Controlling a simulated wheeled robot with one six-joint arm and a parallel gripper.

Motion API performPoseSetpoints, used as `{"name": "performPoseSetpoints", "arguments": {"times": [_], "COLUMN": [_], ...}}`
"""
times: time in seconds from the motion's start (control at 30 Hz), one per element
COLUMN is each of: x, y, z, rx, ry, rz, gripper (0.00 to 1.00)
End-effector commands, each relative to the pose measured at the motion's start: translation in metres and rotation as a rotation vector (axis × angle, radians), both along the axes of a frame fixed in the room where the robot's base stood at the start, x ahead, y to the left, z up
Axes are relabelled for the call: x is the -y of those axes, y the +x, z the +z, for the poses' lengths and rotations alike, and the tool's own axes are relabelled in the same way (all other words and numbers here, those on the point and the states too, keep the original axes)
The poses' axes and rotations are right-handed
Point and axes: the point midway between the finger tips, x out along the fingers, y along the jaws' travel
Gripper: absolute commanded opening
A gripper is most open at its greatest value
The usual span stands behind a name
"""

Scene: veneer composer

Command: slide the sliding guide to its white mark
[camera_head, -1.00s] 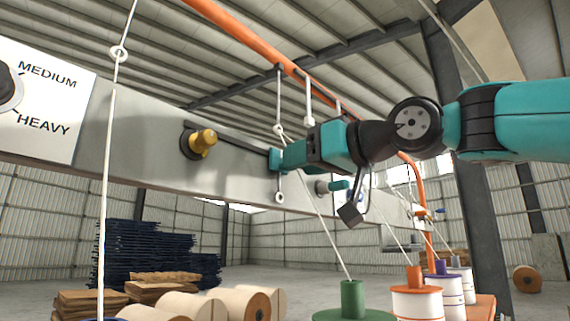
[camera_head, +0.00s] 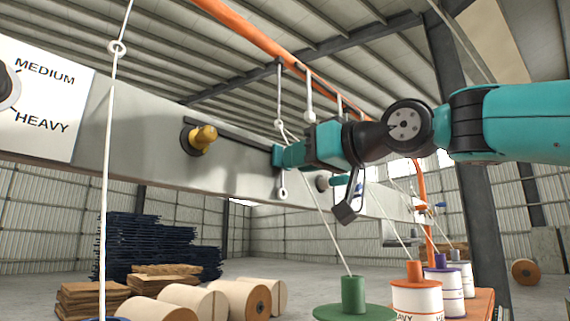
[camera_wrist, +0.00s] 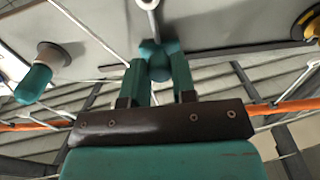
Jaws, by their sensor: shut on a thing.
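The sliding guide (camera_head: 283,192) is an upright rod with eyelets on the face of the long grey beam (camera_head: 150,130). In the head view my gripper (camera_head: 279,157) is at the rod's middle and hides part of it. In the wrist view my gripper (camera_wrist: 158,66) is shut on the guide's rounded teal knob (camera_wrist: 158,64), with a finger on each side. The guide's pale eyelet (camera_wrist: 147,4) shows just beyond the knob. I cannot make out the white mark in either view.
A yellow knob (camera_head: 202,138) sits on the beam left of my gripper. A teal-tipped knob (camera_head: 340,181) lies to the right. White yarn (camera_head: 325,225) runs down to the green spool (camera_head: 352,295). An orange tube (camera_head: 240,38) passes above.

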Motion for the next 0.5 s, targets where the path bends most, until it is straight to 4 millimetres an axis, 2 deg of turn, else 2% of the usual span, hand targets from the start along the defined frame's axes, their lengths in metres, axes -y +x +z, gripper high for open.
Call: {"name": "performPoseSetpoints", "arguments": {"times": [0.5], "x": [0.014], "y": [0.018], "z": [0.001], "rx": [-0.001], "ry": [0.001], "rz": [-0.003], "gripper": [0.08]}}
